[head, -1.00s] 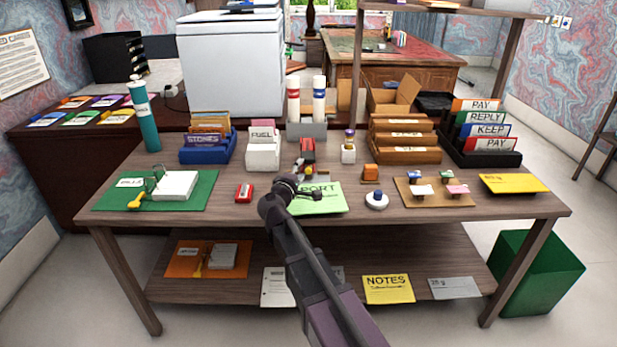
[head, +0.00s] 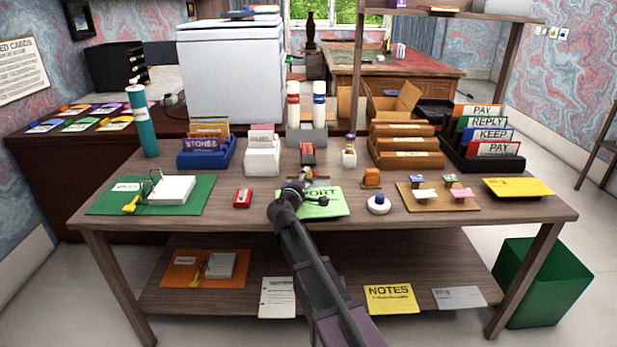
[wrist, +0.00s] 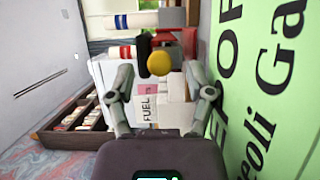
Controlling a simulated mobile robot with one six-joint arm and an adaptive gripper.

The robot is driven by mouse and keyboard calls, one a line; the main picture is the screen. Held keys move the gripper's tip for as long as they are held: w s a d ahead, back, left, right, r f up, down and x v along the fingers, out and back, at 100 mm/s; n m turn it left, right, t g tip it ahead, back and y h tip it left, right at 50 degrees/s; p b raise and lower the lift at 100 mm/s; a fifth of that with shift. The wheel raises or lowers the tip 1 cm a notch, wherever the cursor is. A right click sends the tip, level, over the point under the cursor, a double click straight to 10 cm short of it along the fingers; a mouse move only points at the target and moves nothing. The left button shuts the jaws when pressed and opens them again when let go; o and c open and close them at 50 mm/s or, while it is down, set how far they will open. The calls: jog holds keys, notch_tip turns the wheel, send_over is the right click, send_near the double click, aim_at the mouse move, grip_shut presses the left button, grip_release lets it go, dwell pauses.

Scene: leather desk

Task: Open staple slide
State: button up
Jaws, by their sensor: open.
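The red-and-dark stapler (head: 307,153) stands near the middle of the desk, in front of the grey holder. In the wrist view its red body (wrist: 168,48) is partly hidden behind a round yellow knob (wrist: 159,63). The yellow knob also shows in the head view (head: 310,171), just beyond my gripper (head: 305,184). My gripper is open in the wrist view (wrist: 163,92), with its two fingers apart on either side of the line to the knob. The knob appears ahead of the fingertips, and I see no contact. My arm hides part of the desk in front.
A green report sheet (head: 325,203) lies under and beside my gripper. A red sharpener (head: 242,198) is at left and a white round button (head: 378,204) at right. A white file box (head: 262,157), a bottle (head: 349,153) and an orange block (head: 371,178) stand nearby.

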jog(key=shift+x, duration=1.15)
grip_shut()
